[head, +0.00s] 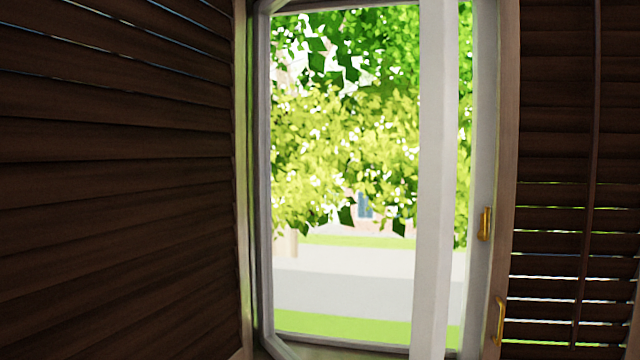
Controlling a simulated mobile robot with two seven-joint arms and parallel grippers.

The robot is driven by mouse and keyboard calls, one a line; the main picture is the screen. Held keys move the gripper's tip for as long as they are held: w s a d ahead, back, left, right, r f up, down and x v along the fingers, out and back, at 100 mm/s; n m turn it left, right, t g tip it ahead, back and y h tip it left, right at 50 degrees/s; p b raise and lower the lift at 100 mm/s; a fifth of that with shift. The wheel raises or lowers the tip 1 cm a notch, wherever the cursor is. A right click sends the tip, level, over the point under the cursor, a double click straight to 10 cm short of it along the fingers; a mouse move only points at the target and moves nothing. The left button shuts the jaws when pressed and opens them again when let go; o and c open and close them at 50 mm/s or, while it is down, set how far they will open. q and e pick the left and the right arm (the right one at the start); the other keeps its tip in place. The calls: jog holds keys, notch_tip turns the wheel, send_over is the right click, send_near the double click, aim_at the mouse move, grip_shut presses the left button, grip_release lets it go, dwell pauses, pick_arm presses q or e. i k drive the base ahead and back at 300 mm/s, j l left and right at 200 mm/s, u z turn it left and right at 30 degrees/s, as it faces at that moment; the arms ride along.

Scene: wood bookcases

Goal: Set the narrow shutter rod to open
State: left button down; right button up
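A narrow dark brown shutter panel (545,210) stands at the right of the head view. A thin vertical rod (590,180) runs down the front of its slats. Its slats look mostly closed, with thin slits of light between several of the lower ones. A wider dark brown shutter (120,190) fills the left side, its slats mostly shut with a few thin light gaps near the top. Neither gripper shows in the head view.
Between the shutters is a white-framed window (435,180) with trees and a pale road outside. Its sash appears swung ajar. Brass handles sit on the frame (485,224) and lower right (499,318).

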aim_at(596, 33)
jog(key=i+l, duration=0.1)
jog(key=l, duration=0.4)
jog(key=l+z, duration=0.1)
jog(key=l, duration=0.35)
jog(key=i+l, duration=0.15)
jog(key=l, duration=0.3)
jog(key=i+l+z, duration=0.1)
jog(key=l, duration=0.4)
jog(key=i+l, duration=0.15)
jog(key=l, duration=0.3)
